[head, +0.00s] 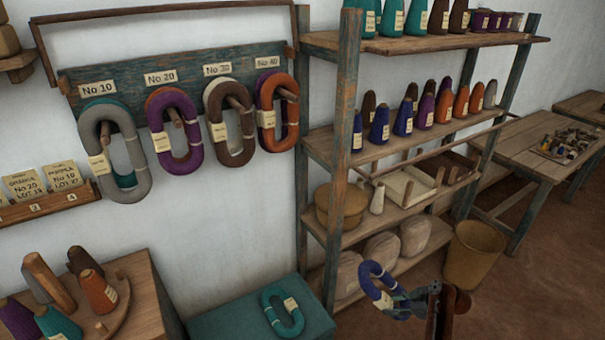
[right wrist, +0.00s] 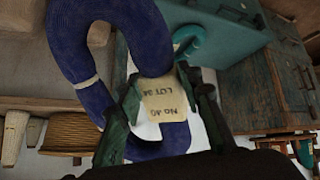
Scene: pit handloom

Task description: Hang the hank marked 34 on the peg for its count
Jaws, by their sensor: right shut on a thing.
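My right gripper (head: 402,300) is shut on a blue-purple hank (head: 368,280) and holds it in the air in front of the shelf's lower part. In the right wrist view the hank (right wrist: 75,50) sits between the fingers (right wrist: 160,90), and its paper tag (right wrist: 165,105) reads No 40, LOT 34. On the wall, the peg board (head: 130,75) has labels No 10, No 20, one reading about No 30, and No 40 (head: 267,62). My left gripper is out of view.
A teal hank (head: 283,312) lies on the teal chest (head: 225,320) below the board. The shelf unit (head: 353,130) with cones stands right of the board; its post is close to the No 40 peg. A table with cones is at lower left, a bucket (head: 473,252) at right.

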